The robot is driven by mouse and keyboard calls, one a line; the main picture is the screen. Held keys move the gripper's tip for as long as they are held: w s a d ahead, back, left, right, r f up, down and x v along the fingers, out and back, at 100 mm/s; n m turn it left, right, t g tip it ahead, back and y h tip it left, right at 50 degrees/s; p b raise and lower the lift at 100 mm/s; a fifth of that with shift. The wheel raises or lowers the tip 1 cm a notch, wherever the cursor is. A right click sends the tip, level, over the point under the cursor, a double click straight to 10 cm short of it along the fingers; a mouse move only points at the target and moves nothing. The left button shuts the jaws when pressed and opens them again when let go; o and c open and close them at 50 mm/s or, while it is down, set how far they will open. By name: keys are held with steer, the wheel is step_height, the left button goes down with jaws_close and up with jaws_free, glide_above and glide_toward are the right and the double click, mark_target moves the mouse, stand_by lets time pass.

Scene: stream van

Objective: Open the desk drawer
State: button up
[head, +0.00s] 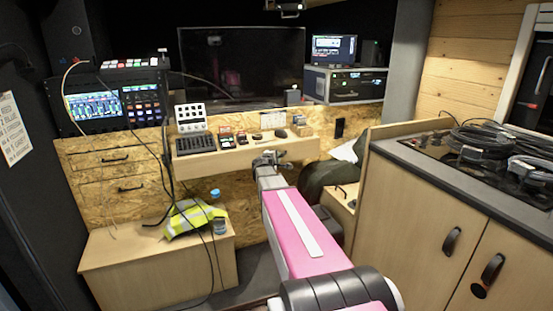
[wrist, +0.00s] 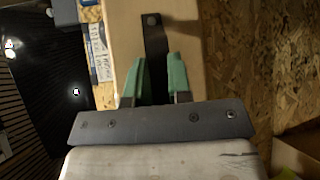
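The desk drawer (head: 222,163) has a pale wood front below the desk top; I cannot tell whether it stands slightly out. In the wrist view its front (wrist: 186,22) runs up the picture as a pale band. Its dark bar handle (wrist: 154,35) stands out from the front. My gripper (head: 268,160) is at the drawer front, right of its middle. In the wrist view the green fingers of my gripper (wrist: 157,62) lie on both sides of the handle and appear to press on it. The handle's near end is partly hidden between the fingers.
On the desk top stand a small mixer (head: 190,117), a mouse (head: 281,133) and other small items. A cabinet with two drawers (head: 118,173) is at the left, above a wooden bench (head: 150,262) with a yellow vest (head: 190,216) and bottle. A counter (head: 410,205) stands at right.

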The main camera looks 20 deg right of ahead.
steer(key=shift+d, duration=0.1)
jaws_close()
steer(key=s, duration=1.4)
steer(key=shift+s+d, duration=0.25)
steer(key=shift+s, duration=0.1)
jaws_free()
steer(key=v, duration=1)
steer(key=shift+s+a, duration=0.25)
